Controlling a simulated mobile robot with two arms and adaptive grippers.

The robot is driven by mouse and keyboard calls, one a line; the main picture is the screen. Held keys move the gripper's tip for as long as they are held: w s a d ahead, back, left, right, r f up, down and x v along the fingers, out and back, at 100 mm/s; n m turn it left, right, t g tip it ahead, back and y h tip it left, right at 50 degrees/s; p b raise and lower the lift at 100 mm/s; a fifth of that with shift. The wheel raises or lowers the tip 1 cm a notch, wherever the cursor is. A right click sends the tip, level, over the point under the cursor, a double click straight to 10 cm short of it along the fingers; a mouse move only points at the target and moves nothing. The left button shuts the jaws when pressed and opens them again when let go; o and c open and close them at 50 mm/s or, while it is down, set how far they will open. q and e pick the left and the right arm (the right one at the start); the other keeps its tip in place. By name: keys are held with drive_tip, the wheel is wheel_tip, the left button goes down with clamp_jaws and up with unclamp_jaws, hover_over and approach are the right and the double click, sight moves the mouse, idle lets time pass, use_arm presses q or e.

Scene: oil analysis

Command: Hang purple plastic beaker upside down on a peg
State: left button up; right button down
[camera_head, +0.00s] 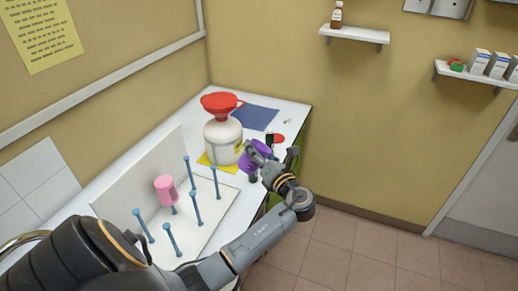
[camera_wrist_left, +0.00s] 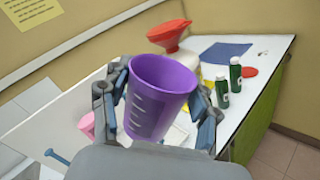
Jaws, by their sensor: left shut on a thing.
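The purple plastic beaker (camera_wrist_left: 158,98) is between the fingers of my left gripper (camera_wrist_left: 158,112), which is shut on it. In the left wrist view its open mouth faces up and a bit toward the camera. In the head view the beaker (camera_head: 254,154) is partly hidden by my left gripper (camera_head: 265,158), near the table's right edge. The peg rack (camera_head: 207,223) stands to the left, with several upright blue pegs (camera_head: 190,174). A pink beaker (camera_head: 165,189) hangs on one peg; other pegs are bare. My right gripper is not in view.
A white jug (camera_head: 222,140) with a red funnel (camera_head: 221,104) stands on a yellow mat behind the rack. A blue mat (camera_head: 255,117) lies at the back. Green bottles (camera_wrist_left: 235,75) stand beside the held beaker. Open floor lies right of the table.

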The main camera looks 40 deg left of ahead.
use_arm(q)
drive_tip(key=m, duration=0.5)
drive_tip(key=shift+w+r+m, duration=0.1)
drive_tip(key=shift+r+m, duration=0.2)
drive_tip(key=shift+m, duration=0.6)
drive_tip(key=shift+a+f, duration=0.1)
drive_tip(key=shift+m, duration=0.4)
drive_tip(key=shift+a+m, duration=0.1)
drive_tip(key=shift+m, duration=0.3)
drive_tip(key=shift+d, duration=0.2)
drive_tip(key=shift+m, duration=0.9)
drive_tip(key=shift+f+m, duration=0.15)
drive_tip(key=shift+m, duration=0.15)
